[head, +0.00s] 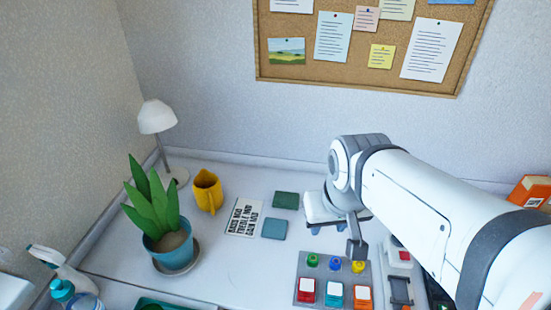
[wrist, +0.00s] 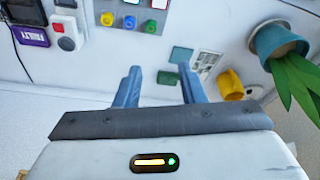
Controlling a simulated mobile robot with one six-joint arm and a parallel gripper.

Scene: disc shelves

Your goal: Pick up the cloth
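No thing is plainly a cloth. Two small flat squares lie on the white desk: a dark green square (head: 286,200) and a blue-teal square (head: 274,229). I cannot tell whether either is cloth. In the wrist view, the green square (wrist: 168,78) shows between the fingers and the blue one (wrist: 181,54) beyond them. My gripper (head: 336,238) is above the desk, to the right of both squares and apart from them. In the wrist view my gripper (wrist: 160,72) is open, with nothing between its fingers.
A button panel (head: 322,284) stands right of the squares. A printed card (head: 244,217), yellow mug (head: 208,192), potted plant (head: 172,245) and lamp (head: 157,118) are to the left. Spray bottles (head: 78,298) and a green tray (head: 150,302) are at front left.

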